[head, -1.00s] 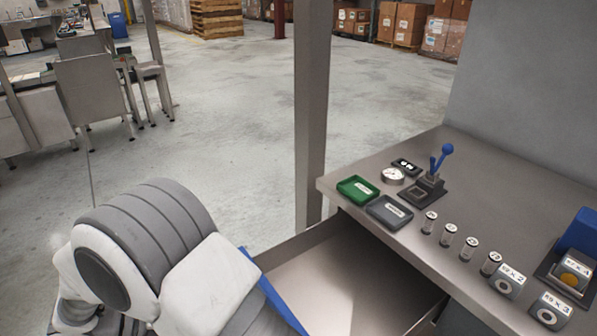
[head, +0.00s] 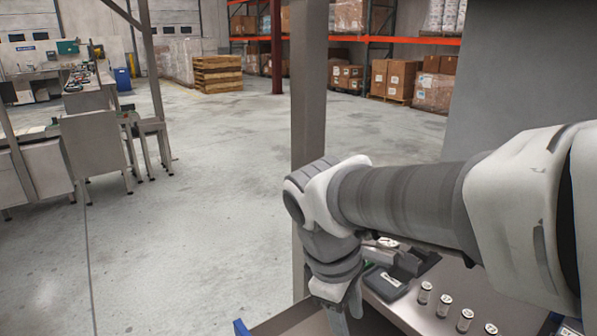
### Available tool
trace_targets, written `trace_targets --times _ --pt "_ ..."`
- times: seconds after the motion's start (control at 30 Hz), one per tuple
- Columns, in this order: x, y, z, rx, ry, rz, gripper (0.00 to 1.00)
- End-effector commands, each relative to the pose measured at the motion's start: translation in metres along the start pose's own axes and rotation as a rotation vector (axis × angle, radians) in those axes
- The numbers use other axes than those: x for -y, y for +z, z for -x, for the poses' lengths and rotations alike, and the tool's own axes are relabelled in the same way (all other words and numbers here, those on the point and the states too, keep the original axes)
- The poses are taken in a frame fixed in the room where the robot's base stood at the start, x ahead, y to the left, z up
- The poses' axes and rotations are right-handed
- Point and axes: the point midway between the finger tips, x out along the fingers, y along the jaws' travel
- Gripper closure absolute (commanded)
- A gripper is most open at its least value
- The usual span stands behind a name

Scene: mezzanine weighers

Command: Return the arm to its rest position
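My arm reaches in from the right side of the head view, across the near part of the bench, and bends downward at its far end. My gripper (head: 341,317) hangs at the bottom edge of the picture, in front of the bench's left end. Its fingertips are cut off or too unclear to show whether it is open or shut. I see nothing clearly held in it.
Below the arm, the steel bench (head: 405,314) carries a dark grey tray (head: 386,282) and several small labelled vials (head: 445,304). My arm hides much of the bench. A metal post (head: 308,90) stands close behind my arm. Open concrete floor (head: 210,190) lies to the left.

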Motion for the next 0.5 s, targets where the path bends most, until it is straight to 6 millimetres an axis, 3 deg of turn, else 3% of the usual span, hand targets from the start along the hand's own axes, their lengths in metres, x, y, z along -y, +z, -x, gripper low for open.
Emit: trace_targets --times 0.2,0.5 --pt "-0.005 0.045 0.025 -0.189 0.01 -0.443 0.53" --pt "-0.003 0.085 0.045 -0.419 0.01 -0.938 0.53"
